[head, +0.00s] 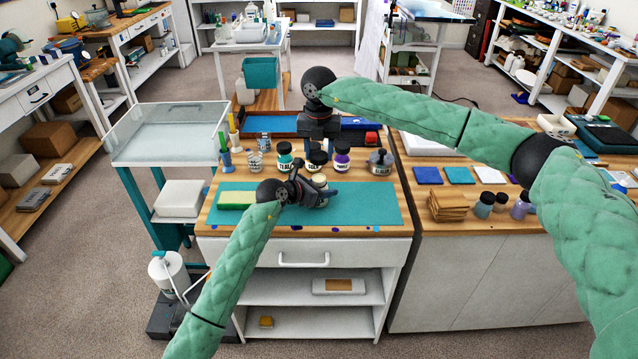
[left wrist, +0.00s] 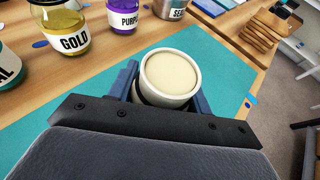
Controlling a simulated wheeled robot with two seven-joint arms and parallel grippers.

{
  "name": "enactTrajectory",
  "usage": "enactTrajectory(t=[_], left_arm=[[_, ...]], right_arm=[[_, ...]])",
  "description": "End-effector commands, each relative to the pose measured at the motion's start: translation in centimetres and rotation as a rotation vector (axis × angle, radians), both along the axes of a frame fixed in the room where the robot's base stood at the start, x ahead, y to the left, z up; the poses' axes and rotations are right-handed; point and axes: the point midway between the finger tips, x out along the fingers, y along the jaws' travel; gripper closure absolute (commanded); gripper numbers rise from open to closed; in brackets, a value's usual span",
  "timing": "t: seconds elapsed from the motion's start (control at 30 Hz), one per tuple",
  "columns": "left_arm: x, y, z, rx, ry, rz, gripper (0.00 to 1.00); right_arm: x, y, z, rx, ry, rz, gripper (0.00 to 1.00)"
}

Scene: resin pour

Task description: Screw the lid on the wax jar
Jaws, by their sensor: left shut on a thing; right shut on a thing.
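The wax jar (left wrist: 166,75) stands upright between the blue fingers of my left gripper (left wrist: 165,98), which is shut on it. Its round top is open and shows cream wax, with no lid on it. In the head view the wax jar (head: 319,181) is over the teal mat (head: 365,203), partly hidden by my left gripper (head: 312,192). My right gripper (head: 318,141) points down behind the wax jar, above the gold jar (head: 317,160), apart from the wax jar. It is shut on a small dark thing, which looks like the lid but is mostly hidden by the gripper.
A teal-labelled jar (head: 285,160), a purple jar (head: 342,160) and a grey sealer container (head: 380,162) stand behind the mat. A yellow-green sponge (head: 236,200) lies at the mat's left. The mat's right part is clear. Brown coasters (head: 447,206) lie on the right counter.

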Motion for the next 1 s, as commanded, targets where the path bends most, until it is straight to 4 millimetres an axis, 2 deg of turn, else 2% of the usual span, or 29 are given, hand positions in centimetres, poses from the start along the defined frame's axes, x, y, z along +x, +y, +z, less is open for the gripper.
enactTrajectory(t=[0.4, 1.0], left_arm=[[0.0, 0.0, 0.0, 0.000, 0.000, 0.000, 0.92], [0.0, 0.0, 0.0, 0.000, 0.000, 0.000, 0.92]], right_arm=[[0.0, 0.1, -4.5, -0.001, 0.002, 0.001, 0.76], [0.0, 0.0, -4.9, -0.002, 0.002, 0.000, 0.76]])
